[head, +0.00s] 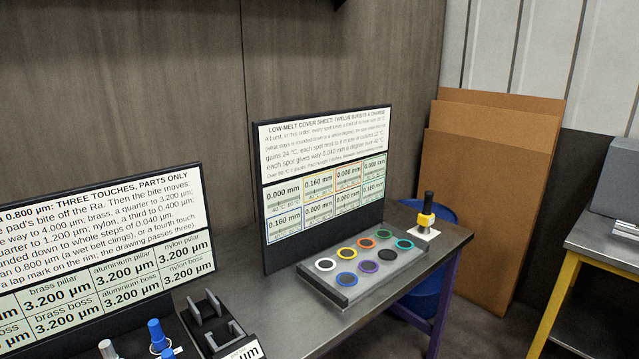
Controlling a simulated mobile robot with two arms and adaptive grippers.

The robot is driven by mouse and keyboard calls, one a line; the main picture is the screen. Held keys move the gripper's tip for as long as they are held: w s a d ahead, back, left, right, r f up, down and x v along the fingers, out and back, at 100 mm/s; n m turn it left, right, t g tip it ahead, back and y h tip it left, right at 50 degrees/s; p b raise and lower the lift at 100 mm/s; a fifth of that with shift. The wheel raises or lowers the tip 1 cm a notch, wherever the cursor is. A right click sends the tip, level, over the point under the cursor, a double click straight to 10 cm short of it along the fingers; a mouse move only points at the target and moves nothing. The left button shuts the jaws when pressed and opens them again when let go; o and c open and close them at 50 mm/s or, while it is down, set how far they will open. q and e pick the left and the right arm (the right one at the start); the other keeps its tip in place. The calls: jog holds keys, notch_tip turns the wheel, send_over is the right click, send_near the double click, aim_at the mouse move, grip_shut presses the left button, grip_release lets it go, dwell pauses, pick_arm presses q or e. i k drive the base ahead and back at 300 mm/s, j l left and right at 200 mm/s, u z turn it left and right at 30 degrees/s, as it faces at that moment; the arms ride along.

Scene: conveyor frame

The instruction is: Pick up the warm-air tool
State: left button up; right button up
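A yellow and black upright tool (427,217), which looks like the warm-air tool, stands on a small white pad (424,233) at the right back corner of the grey table (300,333). Its black upper part points up and its yellow part is lower down. It stands just right of a grey tray (343,297) with several coloured rings. Neither of my grippers shows in the head view.
A sign board (324,190) stands behind the tray; another board (95,255) is at left. Black holders (212,325) and blue-topped posts (158,335) sit at front left. A blue bin (445,212) and cardboard sheets (480,190) are behind. A yellow-legged table (610,245) is right.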

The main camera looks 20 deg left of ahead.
aim_at(425, 218)
jog(key=i+l+u, duration=0.1)
jog(key=i+l, duration=0.65)
jog(key=i+l+u, duration=0.1)
jog(key=i+l, duration=0.65)
jog(key=l, duration=0.2)
